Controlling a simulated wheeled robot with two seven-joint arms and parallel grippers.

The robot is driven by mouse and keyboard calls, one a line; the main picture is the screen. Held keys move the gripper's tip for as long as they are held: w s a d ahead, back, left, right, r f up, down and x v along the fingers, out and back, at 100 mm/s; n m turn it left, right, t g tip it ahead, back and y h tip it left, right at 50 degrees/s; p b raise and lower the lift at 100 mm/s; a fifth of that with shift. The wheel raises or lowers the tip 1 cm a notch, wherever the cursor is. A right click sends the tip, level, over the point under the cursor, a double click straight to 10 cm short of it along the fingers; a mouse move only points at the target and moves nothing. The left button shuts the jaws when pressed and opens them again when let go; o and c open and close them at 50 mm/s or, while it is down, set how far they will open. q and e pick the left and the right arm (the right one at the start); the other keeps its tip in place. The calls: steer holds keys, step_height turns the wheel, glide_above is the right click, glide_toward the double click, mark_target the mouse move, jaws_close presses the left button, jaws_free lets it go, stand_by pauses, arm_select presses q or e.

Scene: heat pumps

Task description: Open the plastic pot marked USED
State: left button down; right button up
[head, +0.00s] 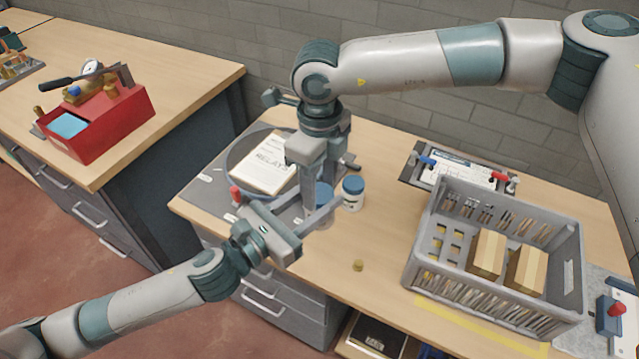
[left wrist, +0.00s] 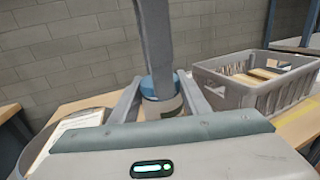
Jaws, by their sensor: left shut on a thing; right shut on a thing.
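A pot with a blue lid (head: 324,191) stands on the wooden bench between my two grippers, mostly hidden by their fingers. My left gripper (head: 322,213) comes in from the front left and is shut on the pot's body. My right gripper (head: 320,196) points down from above and is shut on the blue lid. In the left wrist view, the lid (left wrist: 150,88) sits on the pot, between my left fingers, with a right finger rising above it. A second white pot with a blue lid (head: 353,193) stands just to the right. I cannot read USED on either pot.
A grey crate (head: 415,262) with wooden blocks and small parts stands at the right. A RELAYS booklet (head: 262,165) lies on the left. A small brass piece (head: 358,265) lies near the front edge.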

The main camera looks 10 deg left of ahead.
steer(key=o, duration=1.2)
steer(key=shift+r, duration=2.3)
steer(key=shift+c, duration=0.4)
steer(key=shift+a+r+m, duration=0.15)
steer(key=shift+r+m, duration=0.65)
steer(key=shift+r, duration=0.05)
steer(key=shift+r+m, duration=0.85)
steer(key=shift+m, duration=0.05)
steer(key=shift+f, duration=0.1)
